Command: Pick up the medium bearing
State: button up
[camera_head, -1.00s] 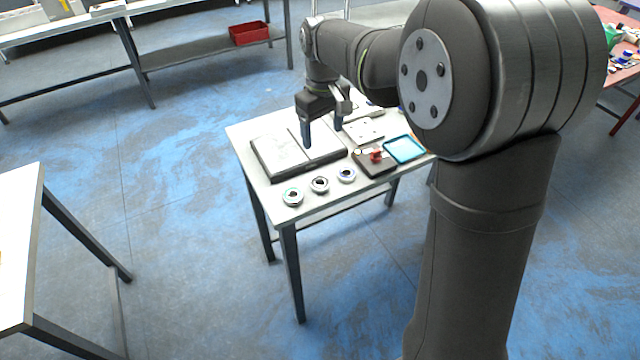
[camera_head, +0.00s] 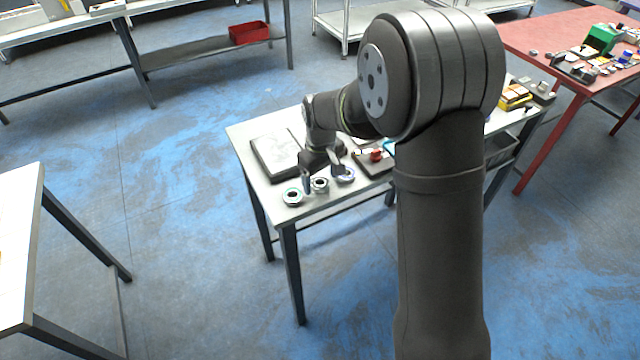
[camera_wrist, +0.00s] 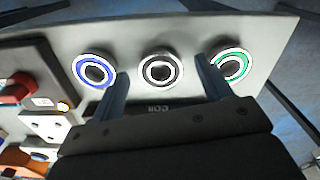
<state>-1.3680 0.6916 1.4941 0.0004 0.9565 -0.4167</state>
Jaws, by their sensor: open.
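Three ring-shaped bearings lie in a row near the front edge of the table. The green-ringed bearing (camera_head: 292,197) is at the left, the dark-ringed middle bearing (camera_head: 320,186) between, and the blue-ringed bearing (camera_head: 347,176) at the right. In the wrist view the order is reversed: blue-ringed bearing (camera_wrist: 95,69), dark-ringed bearing (camera_wrist: 161,69), green-ringed bearing (camera_wrist: 232,65). They look alike in size; I cannot tell which is medium by size. My gripper (camera_head: 322,177) is open and empty; in the wrist view the fingers (camera_wrist: 162,78) straddle the dark-ringed bearing's position, without visible grasp.
A flat dark-edged board (camera_head: 275,153) lies behind the row. A dark box with a red part (camera_head: 376,155) sits to the right. The table's front edge (camera_head: 284,217) is close to the bearings. Floor beyond it is clear.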

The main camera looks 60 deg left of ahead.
jog(key=shift+f, duration=0.45)
jog(key=c, duration=1.1)
jog(key=shift+c, duration=0.2)
jog(key=shift+r, duration=0.15)
